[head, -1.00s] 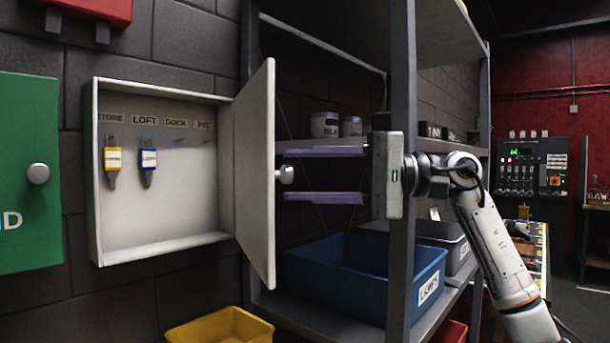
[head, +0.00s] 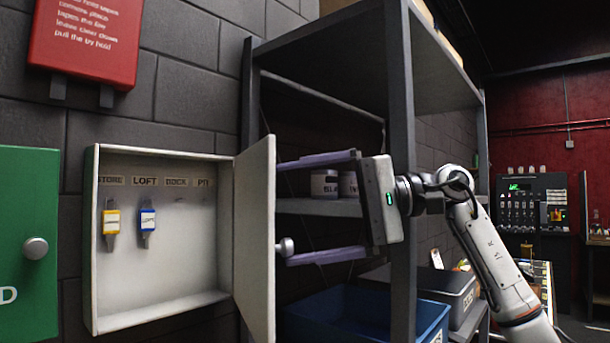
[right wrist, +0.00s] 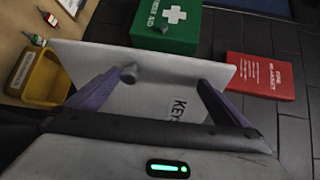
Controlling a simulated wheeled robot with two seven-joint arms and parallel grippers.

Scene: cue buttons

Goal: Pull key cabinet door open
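The white key cabinet (head: 160,308) hangs on the wall with its door (head: 255,240) swung wide open. Inside, a yellow-tagged key (head: 111,222) and a blue-tagged key (head: 148,220) hang on hooks under labels. The door's round knob (head: 285,247) is on its outer face. My right gripper (head: 284,212) is open and empty on that side, its lower finger close to the knob. In the right wrist view the door (right wrist: 150,95) and knob (right wrist: 129,73) lie ahead of the spread fingers, the knob by the left fingertip. Contact cannot be told. My left gripper is out of view.
A grey shelf rack (head: 402,110) stands right beside the door, with cans and a blue bin (head: 340,312). A green first aid box (head: 25,260) is at left and a red sign box (head: 85,40) above. A yellow bin (right wrist: 45,80) shows in the wrist view.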

